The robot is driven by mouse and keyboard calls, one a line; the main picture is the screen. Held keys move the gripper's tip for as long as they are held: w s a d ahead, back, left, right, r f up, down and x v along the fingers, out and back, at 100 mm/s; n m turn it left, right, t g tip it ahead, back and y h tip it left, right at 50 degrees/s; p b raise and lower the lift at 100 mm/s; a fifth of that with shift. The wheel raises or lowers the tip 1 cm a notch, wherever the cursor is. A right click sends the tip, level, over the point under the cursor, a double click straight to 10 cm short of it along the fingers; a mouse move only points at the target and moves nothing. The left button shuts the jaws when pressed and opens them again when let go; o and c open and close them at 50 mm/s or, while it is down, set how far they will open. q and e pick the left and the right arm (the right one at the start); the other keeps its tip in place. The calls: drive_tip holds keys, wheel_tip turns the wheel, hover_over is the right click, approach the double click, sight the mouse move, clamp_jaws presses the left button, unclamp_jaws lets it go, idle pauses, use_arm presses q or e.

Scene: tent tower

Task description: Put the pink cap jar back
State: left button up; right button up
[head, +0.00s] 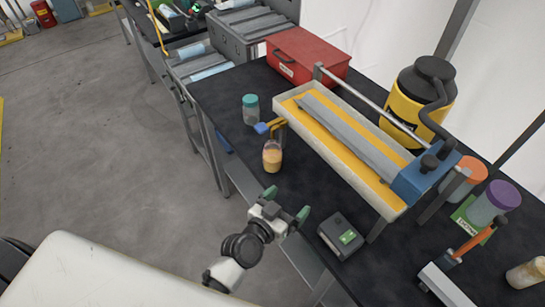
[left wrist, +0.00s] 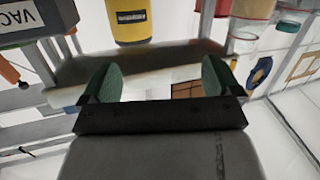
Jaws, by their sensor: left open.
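No cap that I can clearly call pink shows. A small jar with orange contents (head: 272,156) stands upright near the front edge of the black bench; its cap colour is unclear. Other jars are a teal-capped jar (head: 250,109), an orange-capped jar (head: 468,175), a purple-capped jar (head: 494,203) and a beige-filled jar (head: 526,273) at the right edge. My left gripper (head: 287,204) is open and empty by the bench's front edge, below and apart from the orange-filled jar. Its green fingers also show apart in the left wrist view (left wrist: 160,82). My right gripper is not in view.
A long tray (head: 400,207) with a yellow and grey inside fills the bench's middle. A dark box (head: 340,236) sits near my left gripper. A red case (head: 308,52) and a yellow canister (head: 405,118) stand behind.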

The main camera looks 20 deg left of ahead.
sight(273, 166)
use_arm(q)
drive_tip(key=w+n+y, duration=0.1)
drive_tip(key=w+a+n+t+y, duration=0.1)
drive_tip(key=w+n+t+y, duration=0.1)
drive_tip(key=y, duration=0.1)
drive_tip(key=shift+w+a+f, duration=0.3)
drive_tip(key=shift+f, duration=0.1)
drive_tip(key=w+a+f+n+y, duration=0.1)
drive_tip(key=w+y, duration=0.1)
drive_tip(key=w+a+f+n+y+b, duration=0.1)
drive_tip(key=w+a+y, duration=0.1)
drive_tip(key=w+a+f+n+y+b, duration=0.1)
drive_tip(key=w+a+n+y, duration=0.1)
drive_tip(key=y, duration=0.1)
drive_tip(key=shift+w+f+g, duration=0.15)
drive_tip(key=shift+f+g, duration=0.15)
drive_tip(key=b+x, duration=0.4)
drive_tip(key=shift+w+a+f, duration=0.1)
drive_tip(key=shift+w+f, duration=0.1)
drive_tip(key=shift+w, duration=0.15)
drive_tip(key=shift+w+a, duration=0.1)
drive_tip(key=shift+w, duration=0.15)
drive_tip(key=shift+s+r, duration=0.1)
drive_tip(key=shift+r, duration=0.05)
drive_tip(key=shift+c, duration=0.3)
drive_tip(key=c, duration=1.1)
